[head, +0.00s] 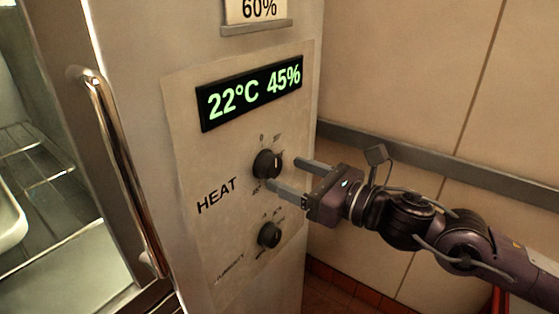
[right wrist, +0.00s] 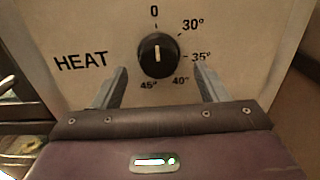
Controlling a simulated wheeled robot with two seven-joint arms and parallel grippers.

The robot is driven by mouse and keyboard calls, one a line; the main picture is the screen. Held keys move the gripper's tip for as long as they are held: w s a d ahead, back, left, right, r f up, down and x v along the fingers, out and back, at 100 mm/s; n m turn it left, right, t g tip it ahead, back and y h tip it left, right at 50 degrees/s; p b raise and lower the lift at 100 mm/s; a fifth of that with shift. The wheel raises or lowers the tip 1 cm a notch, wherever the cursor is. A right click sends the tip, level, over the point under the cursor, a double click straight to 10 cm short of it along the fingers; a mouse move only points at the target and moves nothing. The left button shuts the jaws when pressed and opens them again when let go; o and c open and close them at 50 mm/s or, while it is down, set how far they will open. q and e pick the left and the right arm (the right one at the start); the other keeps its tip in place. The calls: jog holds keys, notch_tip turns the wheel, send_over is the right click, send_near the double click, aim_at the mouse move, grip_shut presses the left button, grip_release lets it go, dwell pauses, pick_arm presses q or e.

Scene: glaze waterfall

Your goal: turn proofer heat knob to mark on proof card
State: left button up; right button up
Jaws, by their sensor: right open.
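The black heat knob (head: 267,164) is on the proofer's front panel, right of the word HEAT. In the right wrist view the knob (right wrist: 158,56) has its white pointer line up, toward the 0; marks for 30°, 35°, 40° and 45° run clockwise around it. My right gripper (head: 283,174) is open and empty, pointing at the panel. In the right wrist view its fingers (right wrist: 161,72) stand either side of the knob's lower part, with gaps to it. The proof card (head: 258,9) is cut off at the top; only "60%" reads. My left gripper is out of view.
A lit display (head: 252,92) reads 22°C 45%. The humidity knob (head: 269,235) sits just below the heat knob. A metal door handle (head: 118,165) is at left, beside wire racks (head: 38,165). A tiled wall with a grey rail (head: 440,160) lies behind my right arm.

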aim_at(276, 170)
jog(key=shift+p+x, duration=0.45)
jog(key=shift+x, duration=0.8)
jog(key=shift+w+a, duration=0.2)
jog(key=shift+a, duration=0.2)
jog(key=c, duration=1)
